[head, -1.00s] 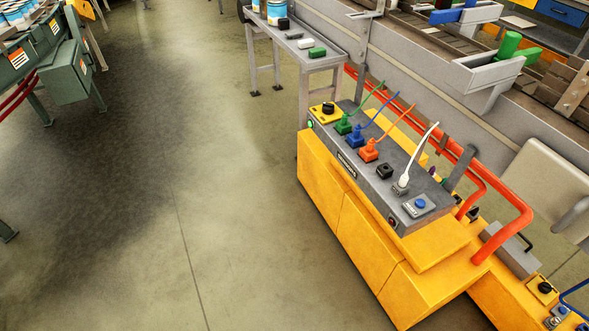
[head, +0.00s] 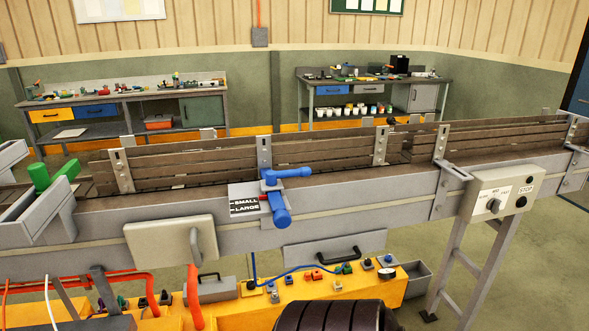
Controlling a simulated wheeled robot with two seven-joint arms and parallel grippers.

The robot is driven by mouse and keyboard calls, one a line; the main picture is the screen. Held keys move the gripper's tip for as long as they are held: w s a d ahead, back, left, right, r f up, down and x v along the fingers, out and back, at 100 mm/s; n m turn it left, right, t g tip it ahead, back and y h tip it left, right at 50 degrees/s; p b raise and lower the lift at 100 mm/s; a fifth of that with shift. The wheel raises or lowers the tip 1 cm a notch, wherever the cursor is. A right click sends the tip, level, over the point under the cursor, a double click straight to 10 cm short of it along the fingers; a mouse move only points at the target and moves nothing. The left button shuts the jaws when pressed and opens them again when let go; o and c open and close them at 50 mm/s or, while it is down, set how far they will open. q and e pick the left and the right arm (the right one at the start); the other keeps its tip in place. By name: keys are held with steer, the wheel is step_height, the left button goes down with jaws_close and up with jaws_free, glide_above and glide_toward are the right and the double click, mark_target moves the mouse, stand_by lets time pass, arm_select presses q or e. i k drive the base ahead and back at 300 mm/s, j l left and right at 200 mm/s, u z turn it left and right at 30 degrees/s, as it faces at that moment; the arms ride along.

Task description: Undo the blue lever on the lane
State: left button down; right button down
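The blue lever (head: 277,204) sits on the near side rail of the conveyor lane (head: 350,195), close to the picture's middle. Its handle hangs down and slightly right over the rail's front face, and a blue crosspiece (head: 287,174) tops it. A plate marked SMALL and LARGE (head: 245,205) is just left of it, with a small red mark by the lever. Neither of my grippers shows in the head view. A dark ribbed rounded shape at the bottom edge may be part of me.
A control box with a knob and STOP button (head: 502,197) is on the right. A yellow cabinet (head: 350,285) with plugs and cables lies below the lane. Workbenches stand behind.

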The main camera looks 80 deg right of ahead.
mark_target(271, 175)
steer(key=z, duration=2.35)
steer(key=l+u, duration=0.8)
steer(key=l, duration=0.15)
steer(key=i, duration=0.05)
